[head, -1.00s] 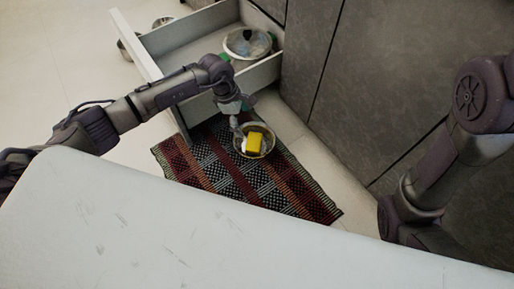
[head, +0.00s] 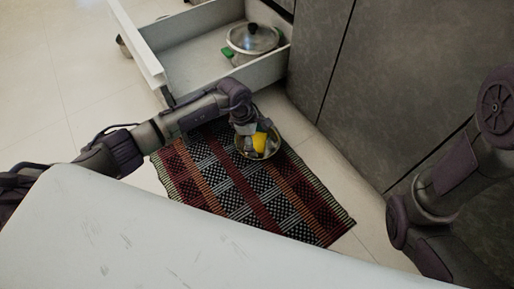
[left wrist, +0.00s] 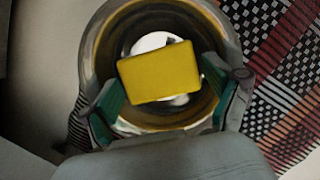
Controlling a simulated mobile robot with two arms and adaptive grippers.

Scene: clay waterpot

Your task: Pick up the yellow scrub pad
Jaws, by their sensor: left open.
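The yellow scrub pad (head: 260,142) sits in a round bowl (head: 272,153) on the rug in the head view. In the left wrist view the pad (left wrist: 160,72) lies over a white thing inside the bowl (left wrist: 98,28). My left gripper (head: 252,142) is over the bowl. Its green-padded fingers (left wrist: 163,92) are open, one on each side of the pad's near part. I cannot tell whether they touch the pad. My right arm shows at the right of the head view, but its gripper is out of view.
The patterned rug (head: 290,205) lies on the pale floor beside dark cabinets (head: 390,80). An open drawer (head: 190,50) behind the bowl holds a lidded pot (head: 254,40). A white surface (head: 170,240) fills the front.

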